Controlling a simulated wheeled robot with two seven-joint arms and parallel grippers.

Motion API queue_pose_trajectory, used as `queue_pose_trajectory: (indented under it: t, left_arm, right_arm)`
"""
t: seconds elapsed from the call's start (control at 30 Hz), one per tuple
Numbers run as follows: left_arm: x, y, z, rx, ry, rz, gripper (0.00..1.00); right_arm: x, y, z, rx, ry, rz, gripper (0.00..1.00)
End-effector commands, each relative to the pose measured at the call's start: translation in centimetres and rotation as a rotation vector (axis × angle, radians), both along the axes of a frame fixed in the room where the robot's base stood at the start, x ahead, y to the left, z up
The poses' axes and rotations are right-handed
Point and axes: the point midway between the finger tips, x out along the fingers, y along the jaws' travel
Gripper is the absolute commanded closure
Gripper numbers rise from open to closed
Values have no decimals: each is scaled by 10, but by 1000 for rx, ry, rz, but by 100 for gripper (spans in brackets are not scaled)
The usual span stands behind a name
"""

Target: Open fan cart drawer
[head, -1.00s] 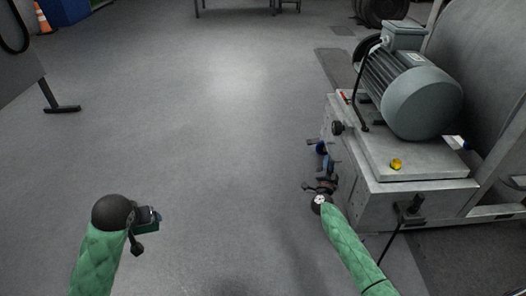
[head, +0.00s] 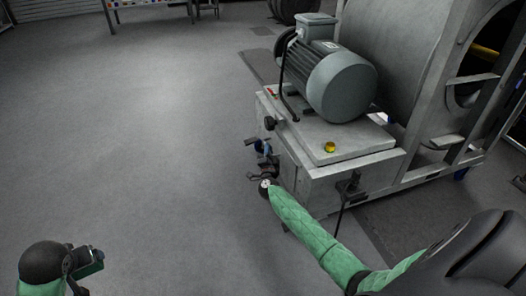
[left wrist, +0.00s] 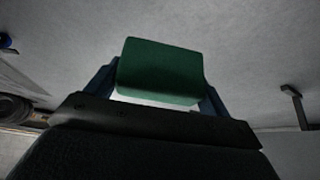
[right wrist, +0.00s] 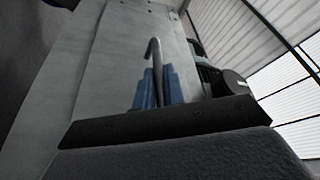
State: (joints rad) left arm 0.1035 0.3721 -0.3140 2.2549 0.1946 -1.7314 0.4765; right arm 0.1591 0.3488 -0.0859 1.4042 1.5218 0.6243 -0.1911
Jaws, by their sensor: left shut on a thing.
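The grey fan cart (head: 335,178) stands right of centre in the head view, with a motor on top. My right gripper (head: 262,152) is at the cart's left-facing side. In the right wrist view a thin curved metal handle (right wrist: 154,62) runs between its close-set blue fingers (right wrist: 159,88), in front of a grey panel (right wrist: 118,50). Whether they grip the handle is unclear, and no drawer gap shows. My left gripper (head: 90,262) is at the lower left, away from the cart, shut on a green block (left wrist: 160,70).
A large grey drum housing (head: 395,50) stands behind. The floor (head: 150,130) left of the cart is clear.

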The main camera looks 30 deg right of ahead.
Motion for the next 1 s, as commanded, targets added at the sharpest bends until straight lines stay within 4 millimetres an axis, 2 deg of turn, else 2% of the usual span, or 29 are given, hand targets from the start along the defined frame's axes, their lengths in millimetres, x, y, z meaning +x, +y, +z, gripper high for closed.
queue_pose_trajectory:
  t: [0.27,0.43,0.7,1.0]
  left_arm:
    - [0,0,4,0,0,0,40]
    - [0,0,17,0,0,0,40]
    - [0,0,44,0,0,0,40]
    - [0,0,60,0,0,0,40]
  right_arm:
    - [1,5,1,1,1,-1,100]
    - [6,26,3,4,2,1,100]
    - [20,87,3,6,3,1,100]
    - [37,155,1,4,2,1,100]
